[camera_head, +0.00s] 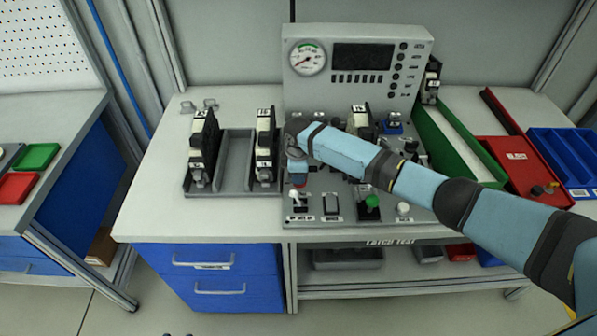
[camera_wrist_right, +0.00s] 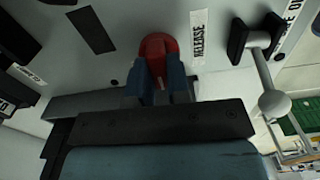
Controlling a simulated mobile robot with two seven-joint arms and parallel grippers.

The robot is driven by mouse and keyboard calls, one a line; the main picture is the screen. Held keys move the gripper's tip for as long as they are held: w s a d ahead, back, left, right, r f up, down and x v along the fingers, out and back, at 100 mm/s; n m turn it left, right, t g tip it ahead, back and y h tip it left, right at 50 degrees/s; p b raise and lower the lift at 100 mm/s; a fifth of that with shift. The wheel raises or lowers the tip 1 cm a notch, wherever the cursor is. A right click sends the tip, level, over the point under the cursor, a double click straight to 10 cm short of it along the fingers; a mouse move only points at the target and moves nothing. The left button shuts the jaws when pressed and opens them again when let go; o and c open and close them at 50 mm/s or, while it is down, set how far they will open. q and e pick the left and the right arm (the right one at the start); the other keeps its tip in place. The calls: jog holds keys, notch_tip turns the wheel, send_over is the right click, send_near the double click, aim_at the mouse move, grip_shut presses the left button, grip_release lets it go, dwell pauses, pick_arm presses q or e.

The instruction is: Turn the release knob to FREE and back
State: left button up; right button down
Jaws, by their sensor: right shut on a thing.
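The release knob is red and round-ended in the right wrist view (camera_wrist_right: 158,46), on the grey panel beside a white RELEASE label (camera_wrist_right: 198,37). My right gripper (camera_wrist_right: 160,84) has its two blue fingers on either side of the knob and is shut on it. In the head view my right arm reaches in from the right and its gripper (camera_head: 298,180) points down at the left part of the test panel (camera_head: 330,235). The knob is mostly hidden there by the gripper. I cannot read the FREE mark or the knob's angle. My left gripper is not in view.
A lever with a pale ball end (camera_wrist_right: 274,102) stands close to the gripper. A green button (camera_head: 372,201) and a rocker switch (camera_head: 332,203) are on the panel's front. A grey rack (camera_head: 236,150) holding black-and-white units stands left. A console with a gauge (camera_head: 308,57) rises behind.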

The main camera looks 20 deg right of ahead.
jog(key=shift+n, duration=0.3)
dwell(0.4)
jog(key=c, duration=1.1)
grip_release()
jog(key=shift+r, duration=0.1)
notch_tip(320, 180, up, 14)
jog(key=shift+f+b, duration=0.15)
jog(key=shift+b, duration=0.15)
